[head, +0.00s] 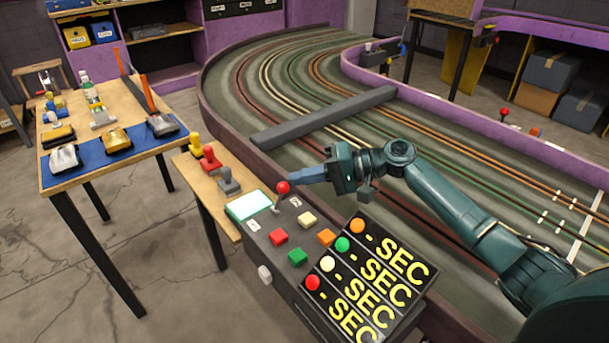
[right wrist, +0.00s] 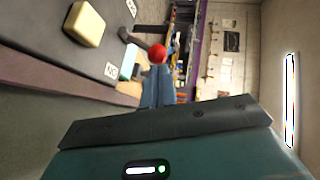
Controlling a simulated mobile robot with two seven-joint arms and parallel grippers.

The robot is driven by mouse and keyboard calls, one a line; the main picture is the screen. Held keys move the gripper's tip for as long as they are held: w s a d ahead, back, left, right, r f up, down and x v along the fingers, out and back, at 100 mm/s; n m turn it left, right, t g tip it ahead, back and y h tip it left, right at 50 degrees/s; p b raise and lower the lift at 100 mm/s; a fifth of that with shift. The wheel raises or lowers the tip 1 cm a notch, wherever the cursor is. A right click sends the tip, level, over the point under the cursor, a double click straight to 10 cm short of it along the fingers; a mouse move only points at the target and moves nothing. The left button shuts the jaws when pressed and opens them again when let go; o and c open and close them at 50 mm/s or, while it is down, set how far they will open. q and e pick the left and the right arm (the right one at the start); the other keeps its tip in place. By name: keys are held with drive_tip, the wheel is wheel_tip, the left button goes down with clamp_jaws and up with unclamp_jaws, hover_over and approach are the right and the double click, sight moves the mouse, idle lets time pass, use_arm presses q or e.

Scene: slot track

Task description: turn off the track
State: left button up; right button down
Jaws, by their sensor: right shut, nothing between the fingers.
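The track's dark control box (head: 262,231) stands at the near edge of the slot track (head: 290,70). On its top is a lever with a red ball knob (head: 283,187), between two small white labels too small to read surely. The knob also shows in the right wrist view (right wrist: 157,53), just beyond the fingertips. My right gripper (head: 294,176) is shut and empty, its blue fingers pointing left, right beside the knob. I cannot tell whether they touch it. In the right wrist view, the closed fingers (right wrist: 160,88) point at the knob. My left gripper is not in view.
The box also carries a pale screen (head: 249,205), coloured buttons (head: 297,256) and a lap panel marked SEC (head: 372,275). Hand controllers (head: 210,158) stand on a wooden shelf to the left. A table (head: 92,196) with model cars is further left. A grey bridge (head: 325,117) spans the track.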

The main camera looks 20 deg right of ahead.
drive_tip(key=shift+a+r, duration=0.1)
drive_tip(key=shift+r, duration=0.15)
drive_tip(key=shift+p, duration=0.45)
drive_tip(key=shift+a, duration=0.1)
use_arm(q)
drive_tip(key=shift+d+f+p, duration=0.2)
drive_tip(key=shift+p, duration=0.1)
use_arm(e)
drive_tip(key=shift+r+h, duration=0.1)
drive_tip(key=shift+h, duration=0.2)
